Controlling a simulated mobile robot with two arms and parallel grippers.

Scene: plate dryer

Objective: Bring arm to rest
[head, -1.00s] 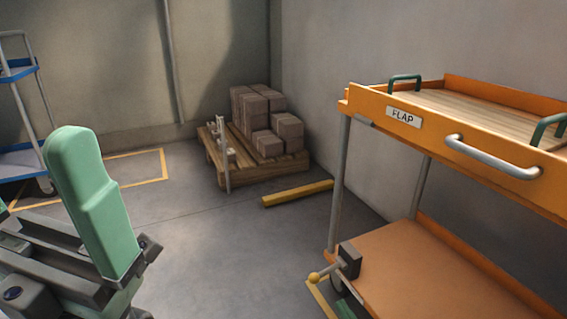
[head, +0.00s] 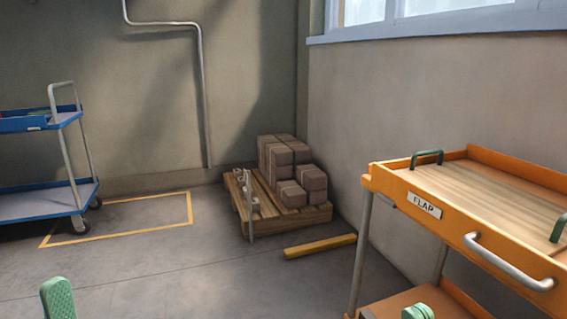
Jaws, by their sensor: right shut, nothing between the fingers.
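My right gripper (head: 418,312) shows at the bottom edge, in front of the lower shelf of the orange cart. Only its green fingertips are in view; they are together and hold nothing. At the bottom left a single green finger with a dotted pad, which looks like part of my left gripper (head: 58,300), pokes up over the floor. The rest of that gripper is cut off, so its opening cannot be judged. Both arms are below the picture.
An orange cart (head: 391,192) labelled FLAP, with green handles and a grey bar, stands at the right. A wooden pallet (head: 293,217) with brown boxes is by the back corner. A yellow beam (head: 320,246) lies on the floor. A blue cart (head: 45,203) stands left. The middle floor is clear.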

